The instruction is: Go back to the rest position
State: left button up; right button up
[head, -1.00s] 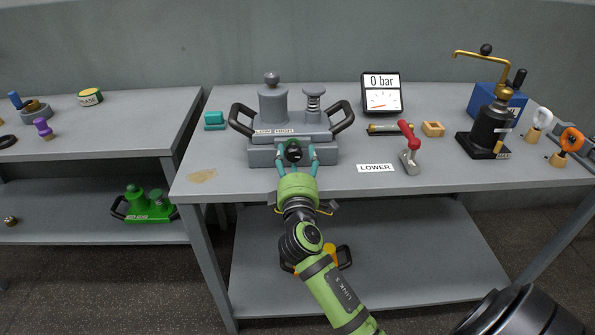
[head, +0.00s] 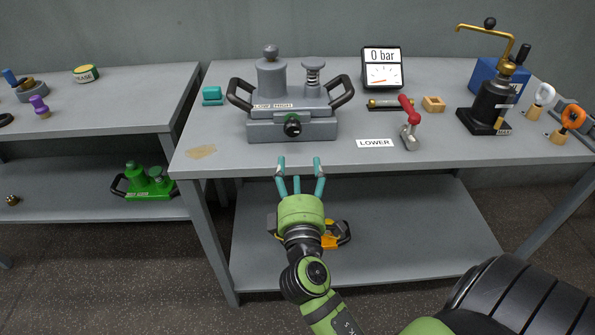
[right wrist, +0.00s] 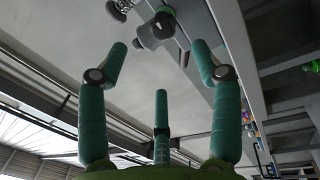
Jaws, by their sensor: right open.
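My right gripper (head: 299,172) is in the middle of the head view, in front of the table's front edge. Its teal fingers are spread open and empty, pointing at the grey device (head: 290,131) with LOW and HIGH labels. The device's round black knob (head: 292,126) faces the gripper, with a clear gap between them. The right wrist view shows the three open fingers (right wrist: 160,75) with nothing between them. The left gripper is not in view.
The grey table (head: 420,170) also bears a gauge reading 0 bar (head: 382,68), a red-handled lever (head: 409,120) and a black pump with a brass handle (head: 490,105). A yellow object (head: 335,236) lies on the shelf below, partly behind my arm. A green device (head: 148,182) sits on the left shelf.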

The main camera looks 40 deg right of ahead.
jog(key=a+f+g+y+p, duration=0.1)
jog(key=a+f+g+y, duration=0.2)
jog(key=f, duration=1)
jog(key=a+f+g+y+p, duration=0.2)
jog(key=a+f+y, duration=0.2)
jog(key=f, duration=0.9)
jog(key=s+a+f+g+y, duration=0.2)
jog(key=s+f, duration=0.5)
jog(key=f, duration=0.4)
jog(key=s+f+m+g+p, duration=0.1)
jog(key=s+f, duration=0.4)
jog(key=s, duration=0.5)
jog(key=s+d+f+m+g+p, duration=0.1)
jog(key=s+f+m+g, duration=0.3)
jog(key=s, duration=0.6)
jog(key=s+d+f+m+g+y+p, duration=0.1)
jog(key=s+f+m+g, duration=0.2)
jog(key=s+f, duration=0.3)
jog(key=s, duration=0.5)
jog(key=shift+d+f, duration=0.15)
jog(key=shift+f, duration=0.15)
jog(key=shift+w, duration=0.1)
